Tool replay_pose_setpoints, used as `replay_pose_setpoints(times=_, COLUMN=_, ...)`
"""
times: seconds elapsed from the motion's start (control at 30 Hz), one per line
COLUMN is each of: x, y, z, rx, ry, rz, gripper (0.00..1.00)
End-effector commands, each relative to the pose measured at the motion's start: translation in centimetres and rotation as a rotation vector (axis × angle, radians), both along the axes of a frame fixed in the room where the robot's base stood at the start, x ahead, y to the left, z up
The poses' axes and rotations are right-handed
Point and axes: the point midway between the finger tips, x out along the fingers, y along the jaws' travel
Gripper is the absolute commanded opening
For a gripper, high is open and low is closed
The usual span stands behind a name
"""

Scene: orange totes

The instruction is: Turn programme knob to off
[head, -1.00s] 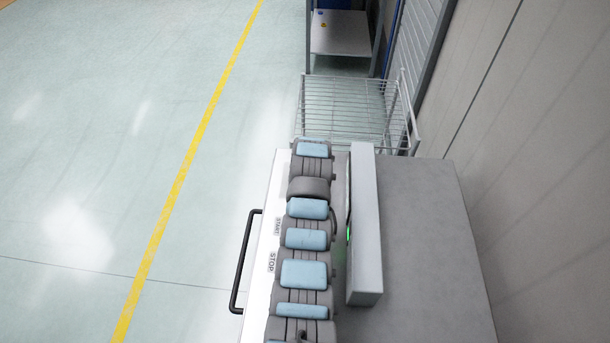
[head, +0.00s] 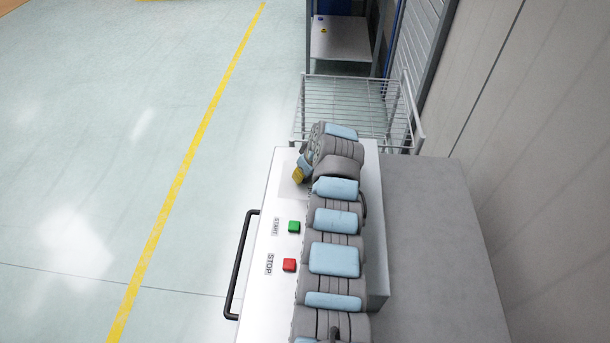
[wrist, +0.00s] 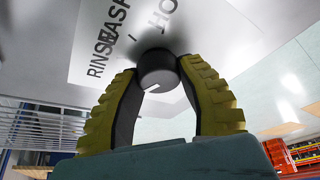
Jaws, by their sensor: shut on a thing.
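The programme knob (wrist: 157,68) is a dark round knob with a small white mark, in the wrist view. It sits on a pale panel with printed words around it; "RINSE" is readable and the others are partly cut off or hidden. My gripper (wrist: 160,78) is shut on the knob, with one yellow ridged finger on each side. In the head view my gripper (head: 298,175) is at the far end of the white panel, with a yellow fingertip against it. The knob is hidden there by my gripper and arm.
A green START button (head: 294,227) and a red STOP button (head: 289,265) sit on the panel beside my arm. A black handle (head: 240,264) sticks out at the left. A wire rack (head: 345,100) stands beyond. The floor at left is clear.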

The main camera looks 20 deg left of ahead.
Motion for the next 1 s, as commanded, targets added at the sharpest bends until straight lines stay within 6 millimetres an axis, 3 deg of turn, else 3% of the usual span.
replay_pose_setpoints(times=0.37, x=-0.1, y=-0.1, z=-0.3, rx=-0.002, ry=0.003, rz=0.004, gripper=0.04)
replay_pose_setpoints(times=0.4, x=-0.1, y=-0.1, z=-0.3, rx=-0.002, ry=0.002, rz=0.004, gripper=0.46)
replay_pose_setpoints(times=0.5, x=-0.1, y=-0.1, z=-0.3, rx=-0.001, ry=0.002, rz=0.004, gripper=0.68)
replay_pose_setpoints(times=1.0, x=-0.1, y=-0.2, z=0.7, rx=0.001, ry=-0.002, rz=0.004, gripper=0.68)
